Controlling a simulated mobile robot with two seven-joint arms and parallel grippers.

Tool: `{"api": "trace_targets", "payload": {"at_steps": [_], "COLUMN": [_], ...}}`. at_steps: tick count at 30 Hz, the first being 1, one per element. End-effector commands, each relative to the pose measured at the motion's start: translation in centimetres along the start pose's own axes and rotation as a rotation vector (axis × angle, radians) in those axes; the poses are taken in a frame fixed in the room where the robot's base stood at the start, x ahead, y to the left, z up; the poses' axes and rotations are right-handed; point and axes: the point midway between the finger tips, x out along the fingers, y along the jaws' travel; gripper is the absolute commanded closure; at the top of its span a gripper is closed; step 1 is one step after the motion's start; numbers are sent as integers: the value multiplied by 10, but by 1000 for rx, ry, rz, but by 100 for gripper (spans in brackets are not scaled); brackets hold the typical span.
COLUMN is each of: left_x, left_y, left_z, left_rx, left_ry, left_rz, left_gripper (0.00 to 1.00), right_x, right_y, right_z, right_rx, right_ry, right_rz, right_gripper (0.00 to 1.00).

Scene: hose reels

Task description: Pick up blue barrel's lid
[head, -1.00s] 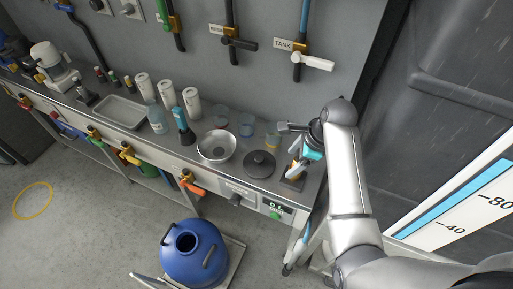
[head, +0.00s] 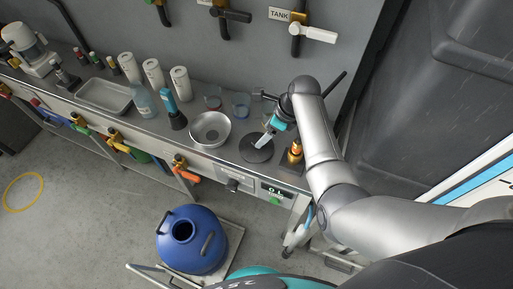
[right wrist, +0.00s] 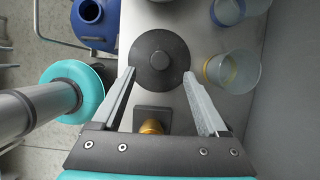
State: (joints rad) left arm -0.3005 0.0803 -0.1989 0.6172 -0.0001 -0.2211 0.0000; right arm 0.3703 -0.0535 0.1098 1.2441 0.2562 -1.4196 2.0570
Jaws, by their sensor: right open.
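The barrel's lid (head: 257,148) is a dark grey disc with a central knob, lying flat on the steel bench. In the right wrist view the lid (right wrist: 159,60) lies beyond and between my fingertips. My right gripper (head: 262,142) is open and empty above the lid, partly covering it in the head view; its two fingers also show in the right wrist view (right wrist: 158,76). The blue barrel (head: 195,244) stands on a low platform on the floor with its round opening uncovered. It shows partly in the right wrist view (right wrist: 95,22). My left gripper is not seen.
A metal bowl (head: 210,130) stands left of the lid. Glass cups (head: 241,104) stand behind it, and a brass fitting on a dark square base (head: 295,153) stands right of it. Bottles, white rolls and a tray (head: 104,96) fill the bench's left.

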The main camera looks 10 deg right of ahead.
Motion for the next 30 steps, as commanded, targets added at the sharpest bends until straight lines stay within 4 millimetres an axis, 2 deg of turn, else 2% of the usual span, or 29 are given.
{"api": "trace_targets", "payload": {"at_steps": [4,12,16,23,30], "left_x": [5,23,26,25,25], "left_y": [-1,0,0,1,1], "left_z": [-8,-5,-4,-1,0], "left_rx": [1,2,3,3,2], "left_ry": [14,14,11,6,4], "left_rz": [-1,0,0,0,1], "left_gripper": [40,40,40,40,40], "right_x": [10,47,53,53,53], "right_y": [0,0,1,0,1], "right_z": [1,2,3,3,3], "right_rx": [-1,0,0,0,0], "right_ry": [-1,0,0,-1,0], "right_rz": [0,0,0,-1,-1], "right_gripper": [24,24,24,24,50]}}
